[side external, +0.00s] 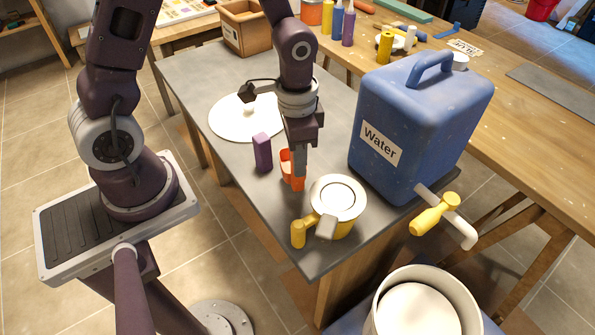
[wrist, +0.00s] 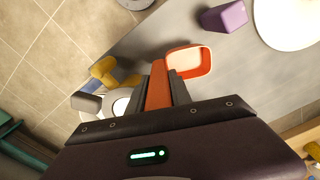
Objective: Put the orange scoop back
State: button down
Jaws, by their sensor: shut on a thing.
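The orange scoop has its handle (wrist: 158,88) between the fingers of my gripper (wrist: 164,85), which is shut on it. Its open bowl (wrist: 188,63) faces the wrist camera and looks empty. In the side external view the scoop (side external: 287,163) is low over the grey tabletop, partly hidden behind my gripper (side external: 299,170); I cannot tell whether it touches the table. A yellow container with a white round top (side external: 338,198) and a yellow handle stands just in front of the gripper, near the table corner. It also shows in the wrist view (wrist: 104,72), left of the fingers.
A purple block (side external: 262,153) stands left of the scoop, with a white round plate or lid (side external: 240,120) behind it. A large blue water canister (side external: 415,125) with a yellow tap (side external: 434,214) stands to the right. A white bucket (side external: 425,300) is below the tap.

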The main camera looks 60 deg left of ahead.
jog(key=shift+f, duration=2.2)
jog(key=shift+f, duration=0.1)
jog(key=c, duration=1.2)
grip_release()
jog(key=shift+o, duration=0.2)
notch_tip(320, 180, up, 12)
jog(key=shift+f, duration=0.1)
jog(key=r, duration=0.2)
jog(key=s+r, duration=0.1)
jog(key=shift+s+a+r+n+t, duration=0.1)
jog(key=shift+a+r+n+t, duration=0.2)
jog(key=shift+t, duration=0.1)
jog(key=s+r+n+t, duration=0.4)
jog(key=s+r, duration=0.6)
jog(key=s, duration=0.2)
jog(key=shift+a+r+t, duration=0.2)
jog(key=shift+a+t, duration=0.1)
jog(key=shift+a, duration=0.1)
